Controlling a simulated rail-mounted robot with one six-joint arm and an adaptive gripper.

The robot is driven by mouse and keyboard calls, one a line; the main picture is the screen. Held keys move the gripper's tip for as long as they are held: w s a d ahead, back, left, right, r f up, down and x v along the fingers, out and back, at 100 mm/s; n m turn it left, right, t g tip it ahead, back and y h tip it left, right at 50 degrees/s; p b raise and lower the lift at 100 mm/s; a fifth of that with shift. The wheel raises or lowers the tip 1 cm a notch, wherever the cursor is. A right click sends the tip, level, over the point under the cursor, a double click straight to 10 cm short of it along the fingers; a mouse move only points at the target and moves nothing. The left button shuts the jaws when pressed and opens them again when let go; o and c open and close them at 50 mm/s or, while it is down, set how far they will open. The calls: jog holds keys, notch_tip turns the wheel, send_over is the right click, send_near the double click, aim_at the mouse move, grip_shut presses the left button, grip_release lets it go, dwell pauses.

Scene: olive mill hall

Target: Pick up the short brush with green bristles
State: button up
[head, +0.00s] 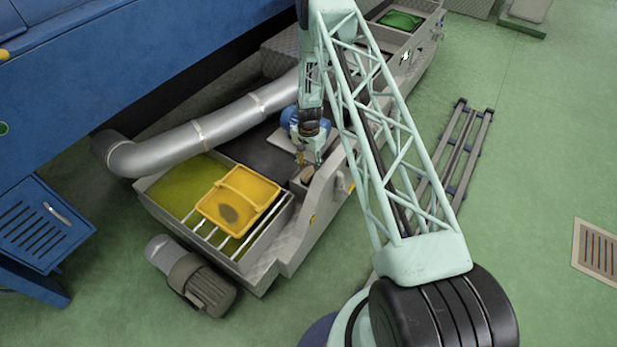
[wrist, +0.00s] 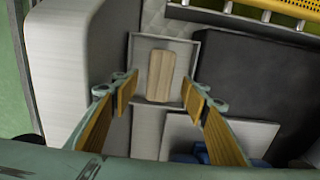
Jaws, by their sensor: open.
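A short wooden piece (wrist: 160,75), pale brown and rounded at the corners, lies in a small grey tray (wrist: 195,42) in the wrist view. It looks like the back of a brush seen from above; no green bristles show, so I cannot confirm which brush it is. In the head view it is a small brown patch (head: 307,174) just below my gripper. My gripper (wrist: 162,92) is open and empty, with one yellow-padded finger on each side of the wooden piece. The fingers appear apart from it. In the head view my gripper (head: 309,157) is small and partly hidden.
A yellow basket (head: 262,189) rests on white bars over a green-filled trough to the left. A silver duct (head: 225,122) runs behind. The machine's grey side wall (head: 318,205) rises close to the tray. A blue object (wrist: 190,157) sits on a pale plate near the right finger.

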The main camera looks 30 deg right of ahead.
aim_at(308, 173)
dwell(0.3)
jog(key=shift+a+f+b, duration=0.1)
jog(key=shift+f+b, duration=0.45)
jog(key=shift+f, duration=2.05)
jog(key=shift+c, duration=0.2)
jog(key=c, duration=0.9)
jog(key=shift+r, duration=0.2)
jog(key=shift+c, duration=0.2)
jog(key=shift+r+p, duration=0.8)
jog(key=shift+r, duration=4.05)
jog(key=shift+o, duration=0.5)
